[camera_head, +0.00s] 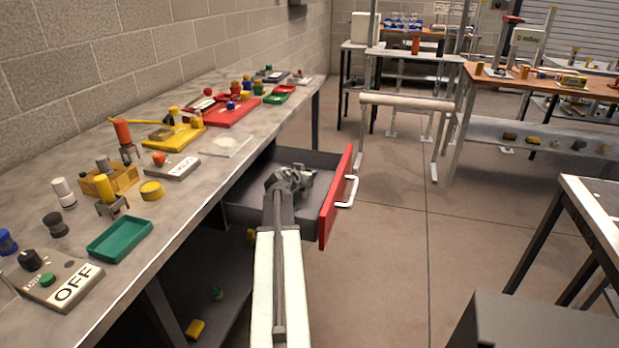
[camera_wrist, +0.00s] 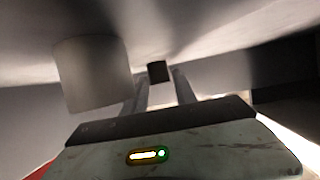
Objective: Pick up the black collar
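A small dark block-like piece (camera_wrist: 158,72) shows in the wrist view, between and just beyond the far ends of my fingers. It may be the black collar, but no hole or ring shape can be made out. My gripper (camera_head: 290,178) is low inside the open drawer (camera_head: 247,213) in the head view. In the wrist view its two fingers (camera_wrist: 159,88) stand apart with a gap between them, and nothing is clearly clamped. My gripper hides part of the drawer floor in the head view.
The drawer's red front (camera_head: 336,200) with a white handle stands out from the bench (camera_head: 235,150). A grey blurred block (camera_wrist: 93,73) is close at left in the wrist view. Trays, knobs and caps crowd the bench top. Open floor (camera_head: 395,235) lies to the right.

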